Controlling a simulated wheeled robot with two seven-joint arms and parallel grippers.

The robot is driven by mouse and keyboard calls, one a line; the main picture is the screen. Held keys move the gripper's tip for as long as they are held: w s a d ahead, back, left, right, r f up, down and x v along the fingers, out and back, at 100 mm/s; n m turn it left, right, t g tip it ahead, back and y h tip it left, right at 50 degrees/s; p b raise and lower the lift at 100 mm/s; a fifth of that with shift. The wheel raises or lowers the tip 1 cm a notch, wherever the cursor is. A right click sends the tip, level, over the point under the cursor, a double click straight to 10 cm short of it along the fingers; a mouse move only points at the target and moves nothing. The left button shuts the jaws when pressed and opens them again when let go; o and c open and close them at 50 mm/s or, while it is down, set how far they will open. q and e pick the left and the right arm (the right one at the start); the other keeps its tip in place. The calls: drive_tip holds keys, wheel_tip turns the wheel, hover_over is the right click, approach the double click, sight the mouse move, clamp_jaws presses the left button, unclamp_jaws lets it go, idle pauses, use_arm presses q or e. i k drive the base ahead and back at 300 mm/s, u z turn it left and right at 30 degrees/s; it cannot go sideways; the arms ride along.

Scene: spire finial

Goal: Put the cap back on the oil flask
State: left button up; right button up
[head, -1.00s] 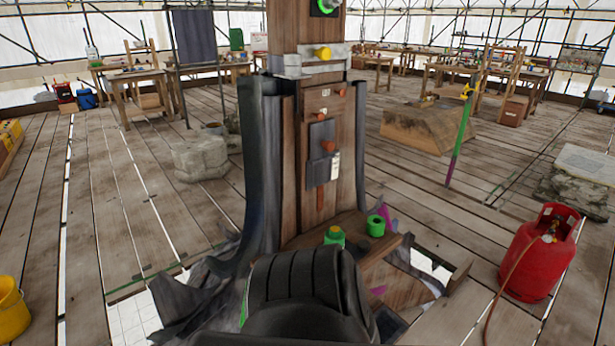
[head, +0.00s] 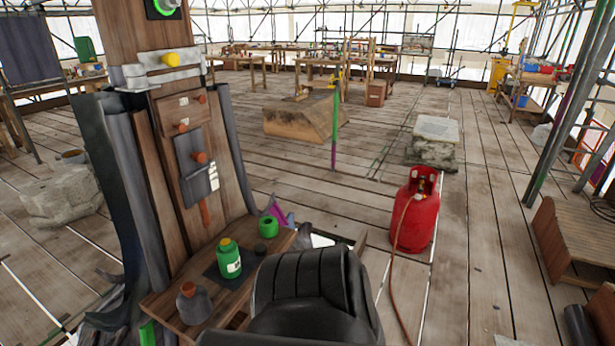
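A green bottle (head: 229,262) with a yellow-green top and a pale label stands upright on the wooden shelf (head: 160,306) at the foot of the post. A squat grey flask (head: 194,307) with an orange-brown top (head: 188,289) stands in front of it to the left. I cannot tell for sure which of the two is the oil flask, nor pick out a loose cap. A short green cup or ring (head: 268,226) with a dark opening sits at the shelf's back right. Neither of my grippers is in view. My own black body hides part of the shelf's right side.
The wooden post (head: 180,140) rises behind the shelf, with dark sheeting around it. A red gas cylinder (head: 416,212) with a hose trailing forward stands on the planks to the right. A slatted wooden stand (head: 575,245) is at far right. Open floor lies between them.

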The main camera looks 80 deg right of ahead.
sight(228, 254)
drive_tip(key=z, duration=2)
drive_tip(key=i, duration=0.45)
drive_tip(key=u, duration=0.05)
